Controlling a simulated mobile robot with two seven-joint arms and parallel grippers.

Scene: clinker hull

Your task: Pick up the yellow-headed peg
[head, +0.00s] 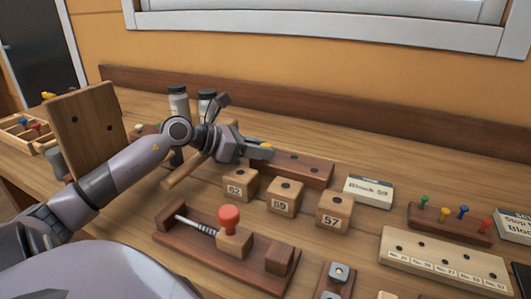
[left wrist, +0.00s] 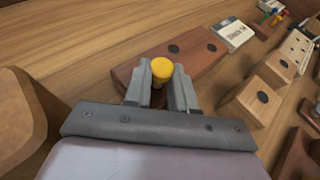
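The yellow-headed peg (left wrist: 161,70) shows its round head between my left gripper's fingertips (left wrist: 162,84) in the left wrist view. The fingers are close against it on both sides and look shut on it. Its shaft is hidden. In the head view the left gripper (head: 262,150) is at the left end of a dark brown block with holes (head: 305,172), and a bit of yellow (head: 267,146) shows at the fingertips. Whether the peg still sits in the block, I cannot tell. Another small yellow-headed peg (head: 444,214) stands in a rack at the right. My right gripper is not in view.
Several numbered wooden cubes (head: 285,196) stand in front of the block. A white card box (head: 369,191) is to its right. A toggle-like fixture with a red knob (head: 229,218) is nearer. An upright wooden board (head: 85,125) and bottles (head: 179,103) stand at left.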

